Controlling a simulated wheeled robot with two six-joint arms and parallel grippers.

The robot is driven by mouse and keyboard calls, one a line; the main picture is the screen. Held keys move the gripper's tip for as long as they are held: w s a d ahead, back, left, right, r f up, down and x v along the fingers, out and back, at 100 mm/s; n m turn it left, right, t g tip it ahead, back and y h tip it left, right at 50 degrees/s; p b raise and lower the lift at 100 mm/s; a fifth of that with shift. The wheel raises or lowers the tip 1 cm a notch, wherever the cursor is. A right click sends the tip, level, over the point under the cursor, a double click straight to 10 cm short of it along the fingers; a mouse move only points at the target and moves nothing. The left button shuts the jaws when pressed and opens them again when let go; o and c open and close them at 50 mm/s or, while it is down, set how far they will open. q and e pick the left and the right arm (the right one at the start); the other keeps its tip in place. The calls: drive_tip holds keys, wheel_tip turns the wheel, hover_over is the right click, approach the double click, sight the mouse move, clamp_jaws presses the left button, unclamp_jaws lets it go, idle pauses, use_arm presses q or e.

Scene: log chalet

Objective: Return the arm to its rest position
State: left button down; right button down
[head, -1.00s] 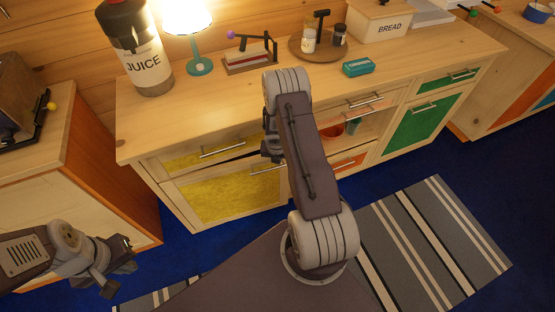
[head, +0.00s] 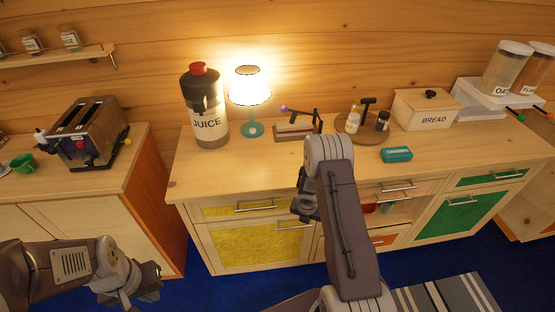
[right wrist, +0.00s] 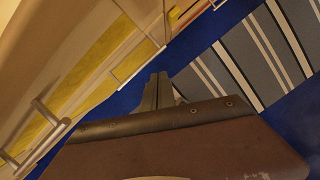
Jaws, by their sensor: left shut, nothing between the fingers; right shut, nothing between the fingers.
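My right arm (head: 343,215) rises from the bottom middle of the head view and bends at a high elbow in front of the counter. Its gripper (head: 305,207) hangs below the elbow, partly hidden, in front of the drawers. In the right wrist view, the right gripper's fingers (right wrist: 158,88) are together and empty, with blue floor around them. My left gripper (head: 142,287) is at the lower left of the head view, low in front of the cabinets, shut and empty.
The wooden counter (head: 240,172) holds a juice dispenser (head: 206,125), a lit lamp (head: 250,95), a teal box (head: 397,154) and a bread box (head: 424,110). A toaster (head: 88,135) stands on the left cabinet. A striped rug (head: 450,296) lies on the blue floor.

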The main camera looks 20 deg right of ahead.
drive_tip(key=s+a+r+m, duration=0.2)
drive_tip(key=a+r+m, duration=0.1)
drive_tip(key=r+m, duration=0.7)
drive_tip(key=s+a+r+m+y, duration=0.2)
drive_tip(key=s+a+r+m, duration=0.8)
drive_tip(key=s+m, duration=0.4)
drive_tip(key=a+m, duration=0.1)
drive_tip(key=m, duration=0.3)
drive_tip(key=shift+s+a+r+g, duration=0.25)
drive_tip(key=shift+a+r+g, duration=0.05)
drive_tip(key=shift+a+g, duration=0.1)
